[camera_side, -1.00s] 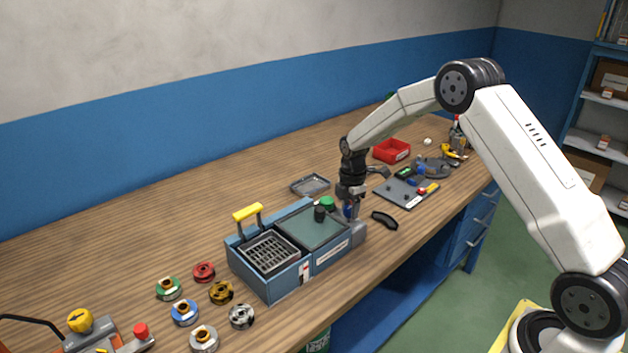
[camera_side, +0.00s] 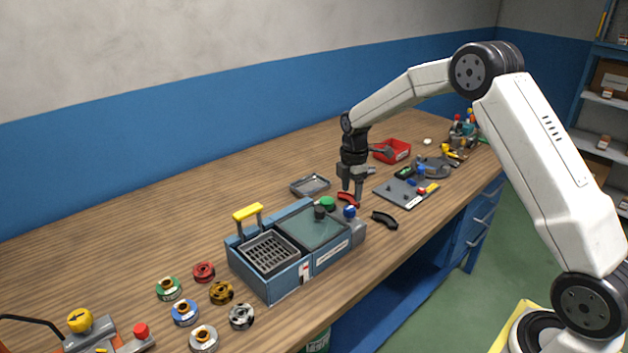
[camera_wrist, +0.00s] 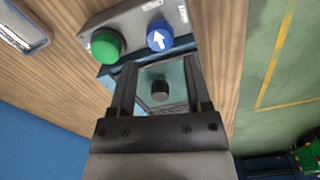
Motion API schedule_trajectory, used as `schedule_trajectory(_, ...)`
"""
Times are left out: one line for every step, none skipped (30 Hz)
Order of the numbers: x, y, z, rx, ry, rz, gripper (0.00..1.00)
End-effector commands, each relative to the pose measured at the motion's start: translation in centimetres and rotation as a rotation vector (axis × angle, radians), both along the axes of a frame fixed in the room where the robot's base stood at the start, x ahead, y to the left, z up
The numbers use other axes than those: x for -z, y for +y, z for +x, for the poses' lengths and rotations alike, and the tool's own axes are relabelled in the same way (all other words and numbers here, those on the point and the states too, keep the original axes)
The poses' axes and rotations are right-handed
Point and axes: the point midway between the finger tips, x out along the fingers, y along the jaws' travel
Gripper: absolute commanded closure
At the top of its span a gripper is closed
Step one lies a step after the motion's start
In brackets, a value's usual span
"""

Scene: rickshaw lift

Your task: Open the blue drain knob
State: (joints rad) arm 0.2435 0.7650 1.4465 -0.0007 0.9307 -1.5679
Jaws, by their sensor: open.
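The blue drain knob (camera_side: 350,212) sits on the grey end block of the blue basin unit (camera_side: 285,285). In the wrist view the blue knob (camera_wrist: 159,36) carries a white arrow, and a green knob (camera_wrist: 106,45) stands to its left. The green knob (camera_side: 327,203) also shows in the side view. My gripper (camera_side: 352,192) is open and empty, above and behind the blue knob, apart from it. In the wrist view my gripper's fingers (camera_wrist: 158,72) are spread, with the black lid knob (camera_wrist: 160,90) seen between them.
A grey tray (camera_side: 310,186) lies behind the unit. Red (camera_side: 348,199) and black (camera_side: 385,220) curved pieces lie near its right end. A grey board with parts (camera_side: 405,192) and a red bin (camera_side: 391,151) stand farther right. Several coloured rings lie at front left.

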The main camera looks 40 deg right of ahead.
Motion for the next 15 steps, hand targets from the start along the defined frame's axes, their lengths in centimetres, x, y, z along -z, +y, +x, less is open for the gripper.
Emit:
schedule_trajectory(-0.6, 0.0, 0.1, 0.0, -0.003, -0.001, 0.37)
schedule_trajectory(-0.9, 0.0, 0.0, 0.0, -0.002, 0.0, 0.37)
schedule_trajectory(-1.2, 0.0, 0.0, 0.0, -0.001, 0.0, 0.37)
schedule_trajectory(-1.4, 0.0, 0.0, 0.0, -0.001, 0.0, 0.37)
schedule_trajectory(-1.6, 0.0, 0.0, 0.0, -0.001, 0.0, 0.37)
schedule_trajectory(-1.8, 0.0, 0.0, 0.0, -0.001, 0.0, 0.37)
schedule_trajectory(-1.9, 0.0, 0.0, 0.0, -0.001, 0.0, 0.37)
schedule_trajectory(-2.0, 0.0, 0.0, 0.0, -0.001, 0.0, 0.37)
schedule_trajectory(-2.0, 0.0, 0.0, 0.0, 0.0, 0.0, 0.37)
schedule_trajectory(-2.0, 0.0, 0.0, 0.0, 0.0, 0.0, 0.37)
schedule_trajectory(-2.0, 0.0, 0.0, 0.0, 0.0, 0.0, 0.37)
schedule_trajectory(-2.0, 0.0, 0.0, 0.0, 0.0, 0.0, 0.37)
schedule_trajectory(-2.0, 0.0, 0.0, 0.0, 0.0, 0.0, 0.37)
schedule_trajectory(-2.0, 0.0, 0.0, 0.0, 0.0, 0.0, 0.37)
schedule_trajectory(-2.0, 0.0, 0.0, 0.0, 0.0, 0.0, 0.37)
